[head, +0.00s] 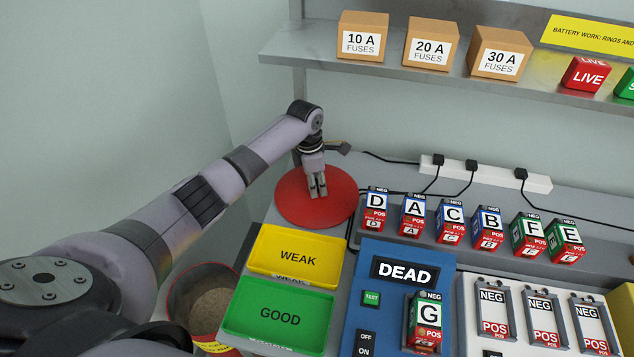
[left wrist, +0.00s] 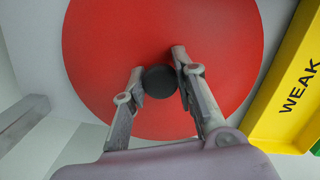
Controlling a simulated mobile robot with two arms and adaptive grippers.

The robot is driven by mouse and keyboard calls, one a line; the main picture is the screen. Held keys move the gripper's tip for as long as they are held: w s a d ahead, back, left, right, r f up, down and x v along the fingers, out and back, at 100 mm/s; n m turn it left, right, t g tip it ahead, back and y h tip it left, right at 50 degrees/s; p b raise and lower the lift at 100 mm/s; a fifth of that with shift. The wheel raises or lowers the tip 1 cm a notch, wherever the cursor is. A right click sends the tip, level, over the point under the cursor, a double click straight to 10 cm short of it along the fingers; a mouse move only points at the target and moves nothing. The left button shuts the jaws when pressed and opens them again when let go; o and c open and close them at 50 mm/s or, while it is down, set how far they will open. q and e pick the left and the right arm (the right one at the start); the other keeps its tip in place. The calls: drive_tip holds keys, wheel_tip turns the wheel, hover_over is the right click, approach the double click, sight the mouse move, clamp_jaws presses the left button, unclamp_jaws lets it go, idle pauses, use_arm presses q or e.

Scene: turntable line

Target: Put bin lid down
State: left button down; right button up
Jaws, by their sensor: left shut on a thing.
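The bin lid (head: 292,207) is a round red disc with a black knob (left wrist: 160,82) at its middle. It lies level at the back left corner of the bench; I cannot tell whether it touches the surface. My left gripper (head: 318,194) points down over the lid's middle, and in the left wrist view its fingers (left wrist: 160,80) are shut on the black knob from both sides. The bin (head: 176,300), round with a dark red rim, stands open at the left of the bench with grey-brown grainy contents. My right gripper is not in view.
The yellow WEAK tray (head: 335,266) and green GOOD tray (head: 325,318) are in front of the lid. Right of it stand several lettered batteries (head: 451,225), with a power strip (head: 485,173) and black cables behind. The blue tester (head: 375,285) holds battery G (head: 427,318). A shelf (head: 385,68) hangs above.

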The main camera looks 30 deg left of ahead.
use_arm(q)
drive_tip(key=c, duration=1.3)
unclamp_jaws()
drive_tip(key=shift+f, duration=0.1)
drive_tip(key=r, duration=0.7)
drive_tip(key=shift+s+a+r, duration=0.3)
drive_tip(key=shift+a+r, duration=0.05)
drive_tip(key=shift+r, duration=0.05)
